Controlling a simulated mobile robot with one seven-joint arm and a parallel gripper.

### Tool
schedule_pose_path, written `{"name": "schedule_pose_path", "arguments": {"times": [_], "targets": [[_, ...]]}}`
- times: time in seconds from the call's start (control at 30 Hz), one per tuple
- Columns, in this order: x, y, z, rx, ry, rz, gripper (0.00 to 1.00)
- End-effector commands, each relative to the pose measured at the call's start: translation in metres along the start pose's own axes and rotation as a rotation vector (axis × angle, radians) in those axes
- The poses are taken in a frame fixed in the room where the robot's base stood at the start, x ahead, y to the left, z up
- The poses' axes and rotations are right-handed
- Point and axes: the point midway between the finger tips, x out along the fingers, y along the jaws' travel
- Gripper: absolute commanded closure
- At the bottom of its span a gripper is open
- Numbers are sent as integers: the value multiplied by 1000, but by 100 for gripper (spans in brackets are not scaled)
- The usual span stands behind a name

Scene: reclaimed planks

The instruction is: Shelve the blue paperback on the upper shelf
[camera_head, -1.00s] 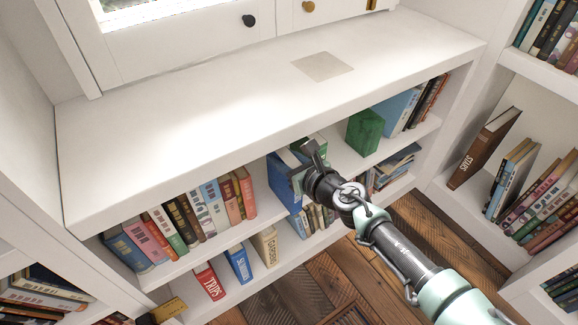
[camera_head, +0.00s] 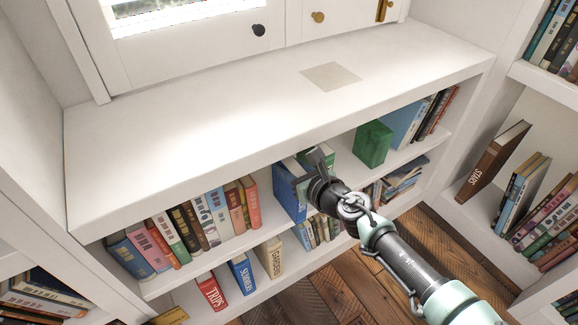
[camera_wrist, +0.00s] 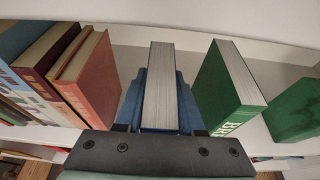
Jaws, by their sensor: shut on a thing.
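The blue paperback (camera_head: 289,192) stands upright in the upper compartment of the low white bookcase, its lower part seeming to rest at the shelf. In the wrist view the blue paperback (camera_wrist: 160,85) shows its pale page edge toward me. My gripper (camera_head: 314,172) is shut on it; the wrist view shows my gripper (camera_wrist: 160,128) with its jaws either side of the book. The upper shelf (camera_head: 262,226) runs left and right of it. Whether the book's base touches the shelf is hidden.
A green book (camera_wrist: 226,88) stands close right, with a gap between. A green block-like item (camera_head: 372,144) is farther right. A row of books ends at a red-orange one (camera_wrist: 92,80) on the left, with free room between. The bookcase top (camera_head: 200,140) overhangs.

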Motion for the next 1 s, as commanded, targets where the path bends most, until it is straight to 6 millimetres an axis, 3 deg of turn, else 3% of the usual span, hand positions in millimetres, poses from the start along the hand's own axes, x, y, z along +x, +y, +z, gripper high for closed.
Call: {"name": "schedule_pose_path", "arguments": {"times": [0.03,0.07,0.23,0.53,0.67,1.0], "targets": [[0,0,0,-1,-2,-1,100],[0,0,1,0,-2,-1,57],[0,0,0,0,-1,-1,28],[-1,0,-1,0,1,0,28],[-10,-1,1,1,0,-1,28],[-74,-2,4,3,-1,-4,28]]}}
